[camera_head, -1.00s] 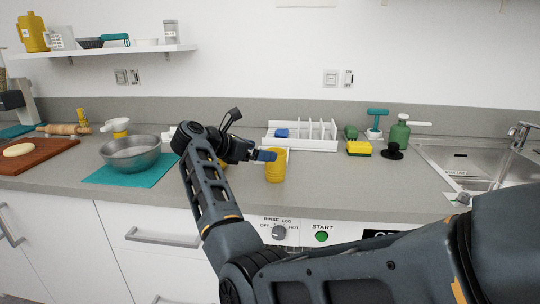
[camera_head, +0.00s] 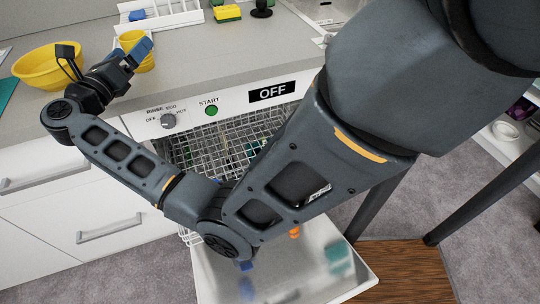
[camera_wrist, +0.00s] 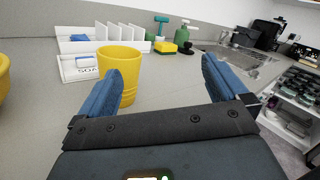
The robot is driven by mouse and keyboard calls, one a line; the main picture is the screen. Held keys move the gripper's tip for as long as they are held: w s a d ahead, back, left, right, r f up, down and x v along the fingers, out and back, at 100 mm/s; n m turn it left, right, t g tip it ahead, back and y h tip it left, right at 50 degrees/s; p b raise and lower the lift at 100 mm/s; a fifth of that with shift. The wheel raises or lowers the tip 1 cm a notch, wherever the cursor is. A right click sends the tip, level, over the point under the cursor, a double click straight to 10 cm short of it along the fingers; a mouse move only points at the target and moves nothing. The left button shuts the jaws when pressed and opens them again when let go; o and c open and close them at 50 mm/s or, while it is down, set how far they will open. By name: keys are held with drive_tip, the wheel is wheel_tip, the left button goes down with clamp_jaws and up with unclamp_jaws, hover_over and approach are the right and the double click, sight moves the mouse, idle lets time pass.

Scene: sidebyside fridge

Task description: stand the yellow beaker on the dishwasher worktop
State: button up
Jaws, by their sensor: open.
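The yellow beaker (camera_head: 133,39) stands upright on the grey worktop (camera_head: 205,60), above the dishwasher front. It also shows in the wrist view (camera_wrist: 121,70), standing just beyond the left finger, which overlaps its lower part. My gripper (camera_head: 138,51) is at the beaker's near side, low over the worktop. In the wrist view, the blue fingers of my gripper (camera_wrist: 163,85) are wide apart with nothing between them. The beaker is left of the middle of the gap. I cannot tell whether a finger touches it.
A yellow bowl (camera_head: 48,66) stands left of the beaker. A white rack (camera_head: 165,16) and a yellow sponge (camera_head: 227,13) are behind it. The dishwasher door (camera_head: 285,270) hangs open below, with a wire basket (camera_head: 215,145) inside. Worktop right of the beaker is clear.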

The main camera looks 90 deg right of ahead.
drive_tip(key=s+a+f+m+t+y, duration=0.2)
drive_tip(key=s+a+m+t+y, duration=0.4)
drive_tip(key=s+a, duration=0.4)
drive_tip(key=s+a+f+m+t+y, duration=0.3)
drive_tip(key=s+a+m+t+y, duration=0.3)
drive_tip(key=s+a, duration=0.5)
drive_tip(key=s+a+f+m+t+y, duration=0.2)
drive_tip(key=s+a+m+t+y, duration=0.4)
drive_tip(key=s+a, duration=0.5)
drive_tip(key=shift+s+a+f+m+t+y, duration=0.35)
drive_tip(key=shift+a+m+t, duration=0.35)
drive_tip(key=shift+a, duration=1.8)
drive_tip(key=shift+w, duration=0.1)
